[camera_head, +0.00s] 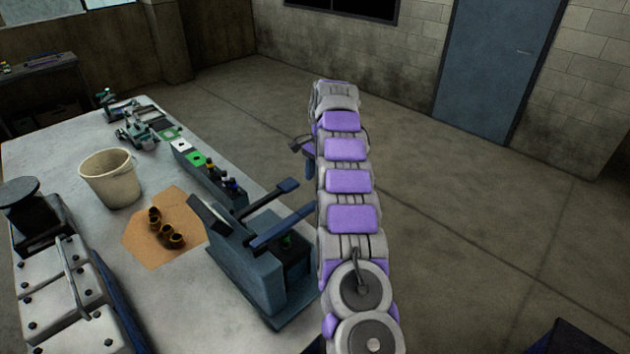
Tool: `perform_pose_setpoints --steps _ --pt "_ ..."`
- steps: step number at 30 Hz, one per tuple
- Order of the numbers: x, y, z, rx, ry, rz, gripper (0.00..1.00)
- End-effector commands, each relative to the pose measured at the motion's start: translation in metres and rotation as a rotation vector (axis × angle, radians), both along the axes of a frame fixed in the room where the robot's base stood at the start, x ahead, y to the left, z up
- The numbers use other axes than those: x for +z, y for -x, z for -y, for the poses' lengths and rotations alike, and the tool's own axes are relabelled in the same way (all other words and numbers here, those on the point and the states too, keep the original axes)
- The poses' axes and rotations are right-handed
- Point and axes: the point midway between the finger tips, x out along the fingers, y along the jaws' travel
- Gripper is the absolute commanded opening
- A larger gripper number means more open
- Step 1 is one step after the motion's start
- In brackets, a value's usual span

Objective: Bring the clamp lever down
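A grey-blue clamp fixture (240,262) stands at the right front edge of the table. A dark blue lever bar (282,228) slants up to the right from its top. A second, darker bar (268,199) runs roughly parallel behind it. I cannot tell for certain which is the clamp lever. My gripper (302,146) seems to be the small dark and purple end left of my arm's far end. It is beyond the bars and apart from them; its fingers are too small to read.
The pale table (190,310) holds a cream bucket (110,178), a brown mat (150,240) with brass-coloured bushings (166,230), a row of small parts (212,172) and a grey engine part (70,280). Open floor lies right of the table, toward a blue door (495,70).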

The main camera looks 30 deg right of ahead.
Motion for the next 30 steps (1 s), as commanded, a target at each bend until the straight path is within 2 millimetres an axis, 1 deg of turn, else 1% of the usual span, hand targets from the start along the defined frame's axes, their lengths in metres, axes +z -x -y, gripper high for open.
perform_pose_setpoints --steps 1,9,14,30 --pt "0.012 0.001 0.004 -0.004 0.001 -0.002 0.52" --pt "0.029 -0.001 0.005 -0.001 0.0 -0.002 0.52" --pt "0.032 -0.001 0.005 -0.001 0.0 -0.002 0.52" --pt "0.032 -0.002 0.005 0.0 -0.001 -0.001 0.52"
